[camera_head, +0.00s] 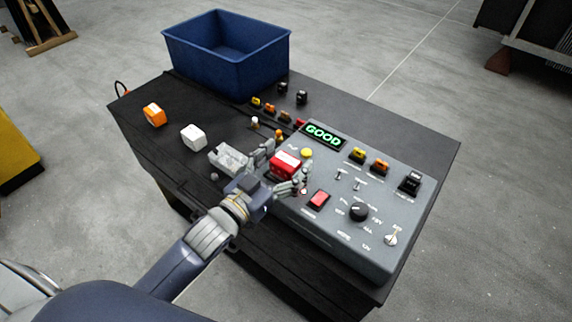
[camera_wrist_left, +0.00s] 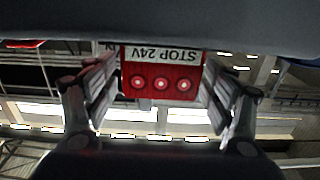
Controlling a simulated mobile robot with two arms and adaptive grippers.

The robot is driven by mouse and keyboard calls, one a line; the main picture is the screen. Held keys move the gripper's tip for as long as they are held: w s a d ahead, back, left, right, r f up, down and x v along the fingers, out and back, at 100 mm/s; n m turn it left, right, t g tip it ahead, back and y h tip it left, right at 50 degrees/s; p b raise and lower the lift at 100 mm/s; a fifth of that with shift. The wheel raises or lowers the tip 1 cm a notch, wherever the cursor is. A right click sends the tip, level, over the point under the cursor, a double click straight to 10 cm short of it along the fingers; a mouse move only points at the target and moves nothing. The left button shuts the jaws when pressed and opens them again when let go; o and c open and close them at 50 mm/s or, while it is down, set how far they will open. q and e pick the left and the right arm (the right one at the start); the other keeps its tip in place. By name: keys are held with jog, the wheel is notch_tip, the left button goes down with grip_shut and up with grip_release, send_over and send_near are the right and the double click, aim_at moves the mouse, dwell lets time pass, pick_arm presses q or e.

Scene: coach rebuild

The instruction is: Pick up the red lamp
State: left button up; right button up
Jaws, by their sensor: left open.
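The red lamp (camera_head: 286,160) is a red block with a white top, at the left edge of the grey test panel (camera_head: 330,225). In the left wrist view the red lamp (camera_wrist_left: 161,82) shows three round contacts and an upside-down "STOP 24V" label. My left gripper (camera_head: 281,170) is open, with one finger on each side of the lamp. In the left wrist view gaps show between the lamp and the fingers of the left gripper (camera_wrist_left: 160,98). What lies under the lamp is hidden. My right gripper is not in view.
A blue bin (camera_head: 205,66) stands at the back of the dark table (camera_head: 410,135). An orange lamp (camera_head: 154,114), a white lamp (camera_head: 193,137) and a grey part (camera_head: 229,158) lie left. The panel has a lit "GOOD" display (camera_head: 323,135), a red button (camera_head: 319,200) and a black knob (camera_head: 359,212).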

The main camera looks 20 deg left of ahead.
aim_at(286, 160)
pick_arm(q)
jog(key=c, duration=1.3)
jog(key=shift+r, duration=0.1)
jog(key=shift+r, duration=0.5)
notch_tip(286, 160, up, 2)
jog(key=shift+r, duration=0.1)
jog(key=shift+s+d+r+p, duration=0.15)
jog(key=shift+s+d+r, duration=0.25)
jog(key=shift+s, duration=2.2)
jog(key=shift+s+d+r+p, duration=0.15)
jog(key=shift+s+d, duration=0.45)
jog(key=shift+s, duration=2)
jog(key=shift+s+d+r+p, duration=0.15)
jog(key=shift+s+d+r, duration=0.25)
jog(key=shift+s, duration=2.2)
